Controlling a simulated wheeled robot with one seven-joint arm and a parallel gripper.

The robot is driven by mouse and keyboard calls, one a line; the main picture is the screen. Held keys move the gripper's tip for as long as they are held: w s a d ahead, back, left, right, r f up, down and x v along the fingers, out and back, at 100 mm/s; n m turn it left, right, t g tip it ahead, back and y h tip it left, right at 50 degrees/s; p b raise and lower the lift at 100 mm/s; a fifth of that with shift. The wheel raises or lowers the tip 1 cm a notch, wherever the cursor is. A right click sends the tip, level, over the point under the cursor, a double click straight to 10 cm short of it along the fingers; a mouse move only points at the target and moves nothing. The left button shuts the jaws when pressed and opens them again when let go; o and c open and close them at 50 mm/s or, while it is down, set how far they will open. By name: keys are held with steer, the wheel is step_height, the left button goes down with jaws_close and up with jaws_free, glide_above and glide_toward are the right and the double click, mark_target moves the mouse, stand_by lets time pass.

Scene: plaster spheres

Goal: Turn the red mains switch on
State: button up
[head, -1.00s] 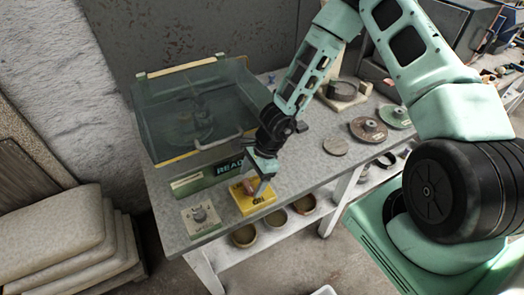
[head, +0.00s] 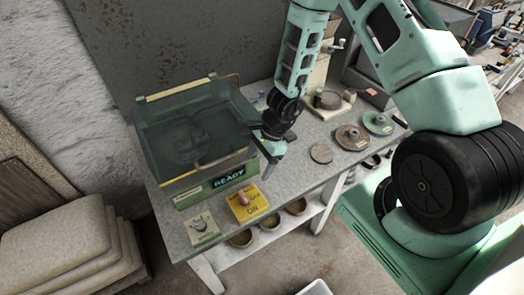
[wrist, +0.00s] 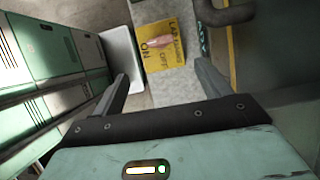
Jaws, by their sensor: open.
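The mains switch is a yellow plate (head: 264,207) with a pinkish-red lever (head: 243,198) on the bench's front edge. Its printing includes LAP MAINS and ON; the wrist view shows the lever (wrist: 154,43) on the plate (wrist: 172,57), with ON and OFF readable. I cannot tell for certain which way the lever is set. My gripper (head: 268,172) is open and empty, above and behind the switch, apart from it. In the wrist view my gripper's fingers (wrist: 160,84) stand apart, with the plate beyond them.
A machine with a glass lid (head: 185,115) stands behind the switch; its green panel (head: 228,178) reads READY. A plate with a grey knob (head: 200,224) is left of the switch. Discs (head: 352,137) lie to the right. Bowls (head: 270,221) sit on the shelf below.

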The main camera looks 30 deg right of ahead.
steer(key=shift+v, duration=1.45)
steer(key=s+d+r+n+t+h, duration=0.15)
steer(key=s+r+n, duration=0.25)
steer(key=r+n, duration=0.65)
steer(key=s+d+r+n+t+h, duration=0.1)
steer(key=s+d+r+n+h, duration=0.2)
steer(key=r+n, duration=0.7)
steer(key=s+a+f+n+g+b, duration=0.1)
steer(key=s+a+f+n+b, duration=0.1)
steer(key=s+a+f+b, duration=0.4)
steer(key=s+a+f+n+g+b, duration=0.1)
steer(key=s+a+f+n+b, duration=0.2)
steer(key=s+a+f+b, duration=0.4)
steer(key=a+f+b, duration=0.2)
steer(key=a+b, duration=0.2)
steer(key=b, duration=0.3)
steer(key=shift+s+a+y+b, duration=0.3)
steer(key=shift+a+y+b, duration=0.05)
steer(key=shift+n+g, duration=0.25)
